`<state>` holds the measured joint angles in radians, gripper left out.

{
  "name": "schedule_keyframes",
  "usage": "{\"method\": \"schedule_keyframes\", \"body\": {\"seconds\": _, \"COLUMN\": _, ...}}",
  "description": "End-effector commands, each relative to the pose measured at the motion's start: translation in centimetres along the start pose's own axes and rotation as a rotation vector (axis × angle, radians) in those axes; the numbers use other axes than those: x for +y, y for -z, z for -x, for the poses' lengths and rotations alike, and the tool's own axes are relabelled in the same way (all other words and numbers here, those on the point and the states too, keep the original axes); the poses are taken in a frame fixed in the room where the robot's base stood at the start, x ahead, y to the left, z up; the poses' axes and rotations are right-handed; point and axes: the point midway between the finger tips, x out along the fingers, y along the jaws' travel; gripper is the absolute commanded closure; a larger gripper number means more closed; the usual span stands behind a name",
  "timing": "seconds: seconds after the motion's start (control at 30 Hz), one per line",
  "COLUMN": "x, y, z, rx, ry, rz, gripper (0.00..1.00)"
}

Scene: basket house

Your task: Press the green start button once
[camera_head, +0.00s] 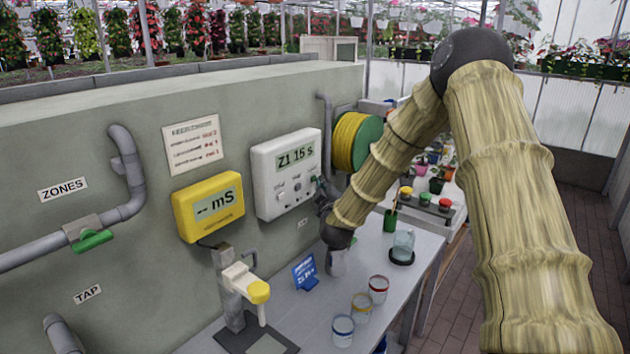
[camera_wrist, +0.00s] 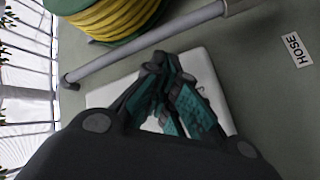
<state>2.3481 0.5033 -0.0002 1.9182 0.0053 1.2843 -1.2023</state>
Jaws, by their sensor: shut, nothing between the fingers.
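A white controller box (camera_head: 288,200) with a display reading "Z1 15 s" hangs on the green-grey wall. Small knobs or buttons sit below its display. My gripper (camera_head: 318,184) is at the box's right edge, its fingers shut and empty; I cannot tell whether they touch it. In the wrist view my gripper (camera_wrist: 165,68) has its teal-padded fingers in front of the white box (camera_wrist: 208,70), hiding much of its face. No green button shows clearly on the box. A round green knob or button (camera_head: 425,198) stands between a yellow and a red one on a dark base, further right.
A yellow hose reel (camera_head: 355,140) and a grey pipe (camera_head: 326,130) are right of the box. A yellow meter (camera_head: 208,207) is on its left. Below, the bench (camera_head: 310,325) bears a blue sign (camera_head: 305,272), several jars and a glass bottle (camera_head: 403,245).

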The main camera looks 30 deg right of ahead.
Motion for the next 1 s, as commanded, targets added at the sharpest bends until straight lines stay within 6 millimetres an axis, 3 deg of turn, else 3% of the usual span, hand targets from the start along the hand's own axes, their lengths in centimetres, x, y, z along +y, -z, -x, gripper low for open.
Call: {"method": "schedule_keyframes", "body": {"seconds": 1.0, "x": -0.43, "y": 0.45, "z": -0.60, "rx": 0.001, "ry": 0.000, "rz": 0.000, "gripper": 1.00}}
